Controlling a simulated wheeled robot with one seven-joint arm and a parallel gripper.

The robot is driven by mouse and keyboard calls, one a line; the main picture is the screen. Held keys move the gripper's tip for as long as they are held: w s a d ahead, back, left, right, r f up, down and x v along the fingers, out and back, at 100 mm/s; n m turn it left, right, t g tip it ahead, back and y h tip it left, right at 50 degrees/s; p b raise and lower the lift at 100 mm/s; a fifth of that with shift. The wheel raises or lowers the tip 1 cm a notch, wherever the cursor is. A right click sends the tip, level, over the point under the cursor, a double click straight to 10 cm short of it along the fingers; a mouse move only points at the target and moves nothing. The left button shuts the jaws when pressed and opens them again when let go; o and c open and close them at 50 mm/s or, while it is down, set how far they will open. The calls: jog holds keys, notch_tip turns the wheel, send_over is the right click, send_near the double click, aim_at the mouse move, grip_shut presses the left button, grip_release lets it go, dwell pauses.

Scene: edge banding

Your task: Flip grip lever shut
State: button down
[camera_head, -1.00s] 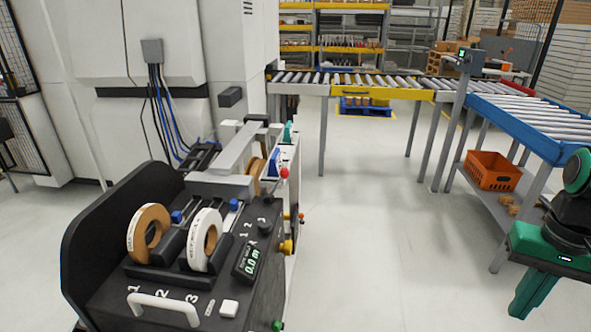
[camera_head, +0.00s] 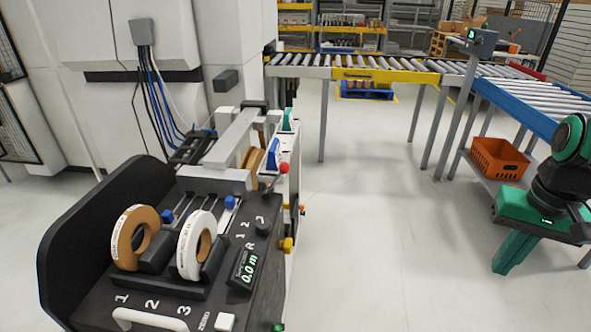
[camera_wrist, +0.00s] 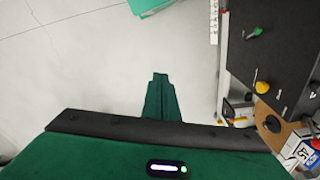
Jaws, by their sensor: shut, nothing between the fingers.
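The edge banding unit (camera_head: 180,285) stands at the left front of the head view, with a brown tape roll (camera_head: 131,238) and a white tape roll (camera_head: 197,246) on top. I cannot tell which part is the grip lever. My gripper (camera_head: 503,268) is shut and empty, pointing down over the floor well right of the unit. In the wrist view, its green fingers (camera_wrist: 161,95) are together, apart from the black panel (camera_wrist: 280,40).
A roller conveyor (camera_head: 370,73) runs across the back and down the right side. An orange crate (camera_head: 498,158) sits on its lower shelf. A yellow knob (camera_head: 286,245) sticks out from the unit's right side. Clear floor (camera_head: 380,250) lies between unit and gripper.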

jog(key=w+a+n+t, duration=0.15)
jog(key=w+a, duration=0.25)
jog(key=w, duration=0.9)
jog(key=w+a+r+t+y, duration=0.1)
jog(key=w+a+t+y, duration=0.1)
jog(key=w+a, duration=0.7)
jog(key=w+a+r+n+t+y, duration=0.1)
jog(key=w+a+r+t+y, duration=0.1)
jog(key=w+a, duration=0.8)
jog(key=a, duration=0.6)
jog(key=shift+w+t, duration=0.15)
jog(key=shift+t, duration=0.2)
jog(key=shift+f+n, duration=0.1)
jog(key=shift+n, duration=0.15)
jog(key=w+a+f, duration=0.6)
jog(key=w+f, duration=0.1)
jog(key=shift+a, duration=0.2)
